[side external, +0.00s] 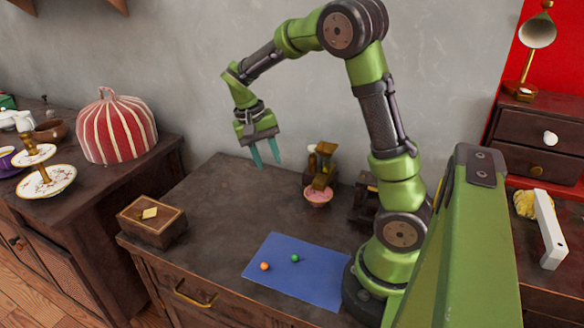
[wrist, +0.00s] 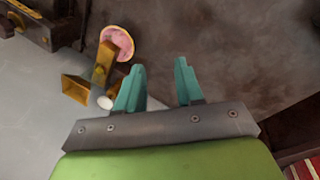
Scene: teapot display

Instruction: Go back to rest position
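My gripper (side external: 265,152) hangs from the green arm, pointing down above the back part of the dark cabinet top (side external: 215,220). Its two teal fingers are apart, with nothing between them; the wrist view also shows the gripper (wrist: 160,75) open and empty. It is to the left of a small wood-and-brass device (side external: 322,170) with a pink bowl (side external: 318,196) below it. In the wrist view the pink bowl (wrist: 117,41) and the brass parts (wrist: 103,65) lie left of the fingers, apart from them.
A blue mat (side external: 300,272) holds an orange ball (side external: 264,266) and a green ball (side external: 294,258). A wooden box (side external: 152,220) stands at the left edge. A striped tea cozy (side external: 116,128) and tiered stand (side external: 45,175) are on the left cabinet. The grey wall is behind.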

